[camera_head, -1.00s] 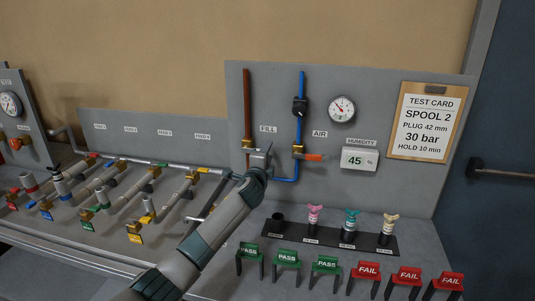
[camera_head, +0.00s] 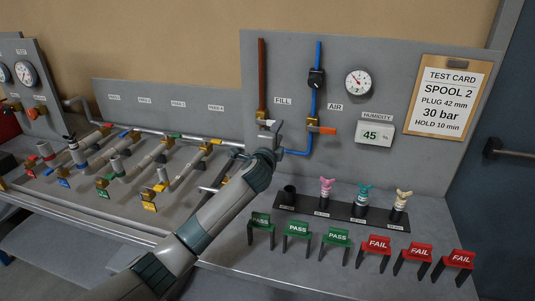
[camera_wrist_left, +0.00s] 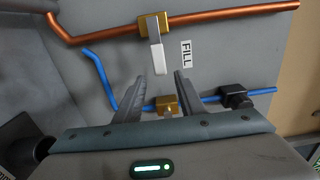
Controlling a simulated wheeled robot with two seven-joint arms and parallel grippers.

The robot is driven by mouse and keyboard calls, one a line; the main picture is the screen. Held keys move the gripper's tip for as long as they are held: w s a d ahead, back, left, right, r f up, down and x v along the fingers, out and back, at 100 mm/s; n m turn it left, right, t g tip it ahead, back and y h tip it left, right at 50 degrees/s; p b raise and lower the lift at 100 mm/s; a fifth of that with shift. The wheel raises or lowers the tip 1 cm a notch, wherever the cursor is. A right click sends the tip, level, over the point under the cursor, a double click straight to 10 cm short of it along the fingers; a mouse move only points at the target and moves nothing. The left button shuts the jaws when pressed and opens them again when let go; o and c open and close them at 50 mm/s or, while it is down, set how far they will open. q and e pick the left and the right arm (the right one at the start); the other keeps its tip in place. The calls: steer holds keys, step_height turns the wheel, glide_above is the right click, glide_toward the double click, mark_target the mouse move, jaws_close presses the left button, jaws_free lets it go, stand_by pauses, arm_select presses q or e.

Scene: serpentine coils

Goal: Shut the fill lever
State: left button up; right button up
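The fill valve is a brass body (camera_wrist_left: 154,24) on the copper pipe (camera_wrist_left: 230,12). Its fill lever (camera_wrist_left: 157,57) is a pale bar standing across the pipe, beside the FILL label, in the left wrist view. In the head view the valve (camera_head: 262,117) sits low on the copper pipe, with the lever partly hidden by my gripper. My left gripper (camera_head: 274,129) is just in front of the panel there. In the wrist view its two fingers (camera_wrist_left: 173,84) are apart, with nothing between them, and the lever's end is just beyond the tips. My right gripper is not in view.
The blue air pipe (camera_head: 319,60) with an orange-handled valve (camera_head: 326,131) runs right of the copper pipe. A rack of plugs (camera_head: 335,210) and PASS and FAIL tags (camera_head: 337,236) stand on the bench at right. Several pipe spools (camera_head: 130,165) lie at left.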

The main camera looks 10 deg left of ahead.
arm_select(q)
steer(key=s+b, duration=0.2)
steer(key=s, duration=1)
steer(key=shift+a, duration=0.2)
